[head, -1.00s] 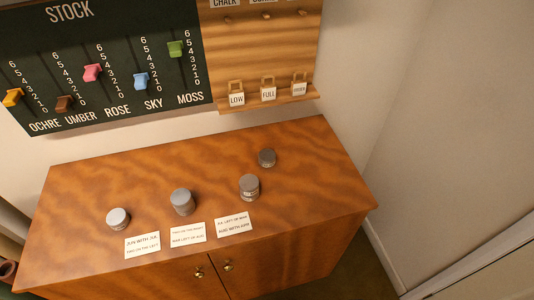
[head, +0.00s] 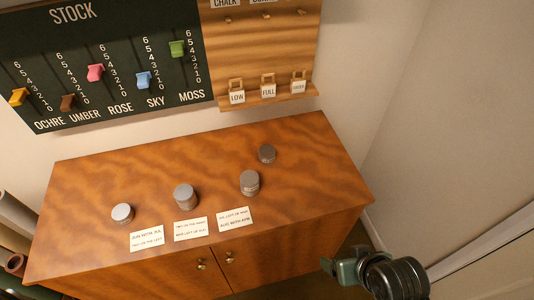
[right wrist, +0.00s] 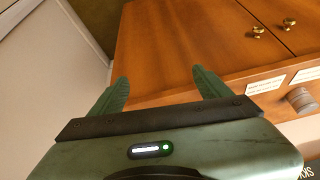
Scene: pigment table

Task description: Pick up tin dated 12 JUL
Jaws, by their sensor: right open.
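My right gripper (head: 342,267) is at the lower right, in front of the cabinet and apart from the tins. In the right wrist view its green fingers (right wrist: 159,88) are spread with nothing between them, and one tin (right wrist: 301,99) shows at the right edge. My left gripper is out of view.
The wooden cabinet (head: 310,200) has bare top at its right end. Three white cards lie along its front edge, including a left card (head: 146,238), a middle card (head: 190,229) and a right card (head: 235,217). A stock board (head: 100,50) hangs on the wall behind.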

